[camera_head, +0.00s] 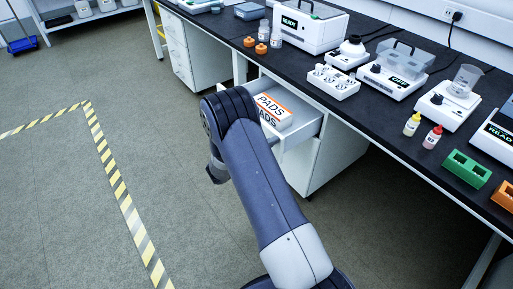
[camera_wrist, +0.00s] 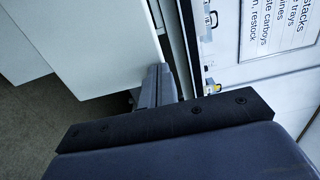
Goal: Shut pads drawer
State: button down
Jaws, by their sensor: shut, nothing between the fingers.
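The pads drawer (camera_head: 302,131) is pulled open from the white cabinet under the dark bench in the head view. A white and orange box marked PADS (camera_head: 273,109) lies in it. My arm covers the drawer's left part in that view, and my fingertips are hidden there. In the wrist view my gripper (camera_wrist: 155,76) is shut and empty. Its fingers point toward a white panel (camera_wrist: 95,45), which may be the drawer's front. I cannot tell whether they touch it.
The bench (camera_head: 345,107) carries several instruments, bottles with yellow and red caps, and a green rack (camera_head: 467,169). Another white drawer cabinet (camera_head: 187,52) stands farther left. The floor to the left is clear, with striped tape (camera_head: 118,187). A lettered board (camera_wrist: 265,40) shows in the wrist view.

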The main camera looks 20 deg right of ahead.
aim_at(282, 136)
jog(key=b+x, duration=0.1)
jog(key=x, duration=2.1)
jog(key=shift+f+b, duration=0.1)
jog(key=shift+b, duration=0.3)
jog(key=shift+d, duration=0.15)
jog(key=shift+r, duration=0.25)
jog(key=shift+s+a+f, duration=0.1)
jog(key=shift+a, duration=0.3)
jog(key=p+v, duration=0.1)
jog(key=v, duration=1.2)
jog(key=shift+s+a+f+p, duration=0.1)
jog(key=shift+a+p, duration=0.2)
jog(key=shift+a, duration=0.05)
jog(key=shift+d, duration=0.15)
